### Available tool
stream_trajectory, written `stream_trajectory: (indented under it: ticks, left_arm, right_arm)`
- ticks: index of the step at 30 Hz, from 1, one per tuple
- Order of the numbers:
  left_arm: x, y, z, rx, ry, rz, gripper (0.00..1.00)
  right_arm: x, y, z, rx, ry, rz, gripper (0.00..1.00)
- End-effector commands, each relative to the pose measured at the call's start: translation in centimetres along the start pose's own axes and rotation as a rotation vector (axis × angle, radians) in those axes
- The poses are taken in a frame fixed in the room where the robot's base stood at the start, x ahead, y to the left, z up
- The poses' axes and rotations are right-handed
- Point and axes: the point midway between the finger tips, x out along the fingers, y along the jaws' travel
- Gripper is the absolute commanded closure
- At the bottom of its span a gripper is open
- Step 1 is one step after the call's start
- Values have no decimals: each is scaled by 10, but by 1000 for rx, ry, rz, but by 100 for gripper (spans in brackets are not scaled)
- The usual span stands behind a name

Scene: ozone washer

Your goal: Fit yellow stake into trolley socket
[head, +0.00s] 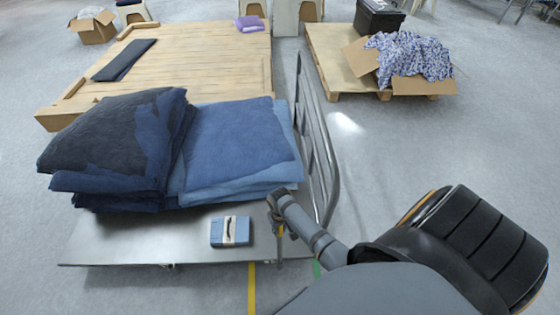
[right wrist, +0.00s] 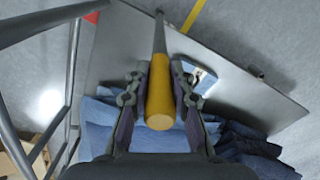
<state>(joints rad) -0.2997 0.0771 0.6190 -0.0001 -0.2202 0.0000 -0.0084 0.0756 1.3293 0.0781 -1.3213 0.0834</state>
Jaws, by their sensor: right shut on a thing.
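The stake (right wrist: 160,100) has a thick yellow upper part and a thin grey lower rod. My right gripper (head: 276,213) is shut on the yellow part, with one finger on each side of it in the right wrist view. In the head view the stake (head: 280,237) hangs about upright at the trolley's near right corner. The grey metal trolley (head: 130,247) bears folded denim. The stake's lower end overlaps the trolley edge in both views. The socket cannot be made out, and I cannot tell whether the tip touches or enters it. My left gripper is out of view.
The trolley's tubular rail (head: 322,150) stands close beyond my right gripper. Dark folded jeans (head: 115,140), lighter blue jeans (head: 240,145) and a small blue box (head: 231,231) lie on the deck. A yellow floor line (head: 252,290) runs nearby.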

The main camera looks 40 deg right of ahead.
Motion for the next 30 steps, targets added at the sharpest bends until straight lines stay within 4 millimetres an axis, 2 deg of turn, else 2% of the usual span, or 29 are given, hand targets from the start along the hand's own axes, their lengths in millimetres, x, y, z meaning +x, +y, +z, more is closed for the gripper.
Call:
stream_trajectory:
  ticks: [11,12,16,25,30]
  left_arm:
    - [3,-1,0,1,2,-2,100]
    - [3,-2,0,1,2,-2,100]
    - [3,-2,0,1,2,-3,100]
    - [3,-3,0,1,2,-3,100]
    - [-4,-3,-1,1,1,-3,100]
  right_arm:
    - [8,0,-1,0,2,0,100]
    - [9,0,0,0,1,0,74]
    - [9,0,0,0,1,0,56]
    - [8,0,0,0,1,0,55]
    - [-14,0,-1,0,4,0,55]
